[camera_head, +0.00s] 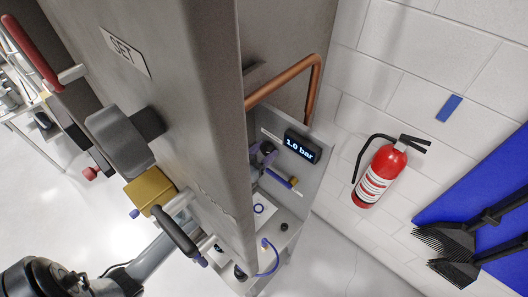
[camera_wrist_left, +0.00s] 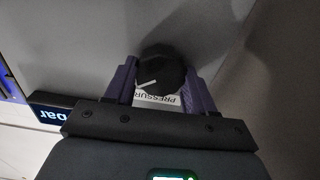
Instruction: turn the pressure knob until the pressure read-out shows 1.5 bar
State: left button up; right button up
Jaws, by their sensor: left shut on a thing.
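The pressure read-out (camera_head: 299,147) shows 1.0 bar in the head view, on a grey panel in the recess behind the large grey wall. My right gripper is not seen.
The tall grey wall (camera_head: 200,90) stands close in front of the recess. A copper pipe (camera_head: 290,82) runs above the panel. A red fire extinguisher (camera_head: 380,175) hangs on the white brick wall to the right. A blue tool board (camera_head: 475,205) lies beyond it.

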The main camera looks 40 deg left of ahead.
pick_arm(q)
jog(key=m, duration=0.4)
jog(key=shift+d+m, duration=0.1)
jog(key=shift+m, duration=0.3)
jog(key=m, duration=0.4)
jog(key=shift+f+m+b, duration=0.1)
jog(key=shift+m+b, duration=0.3)
jog(key=o, duration=1)
jog(key=shift+o, duration=0.2)
jog(key=shift+s, duration=0.1)
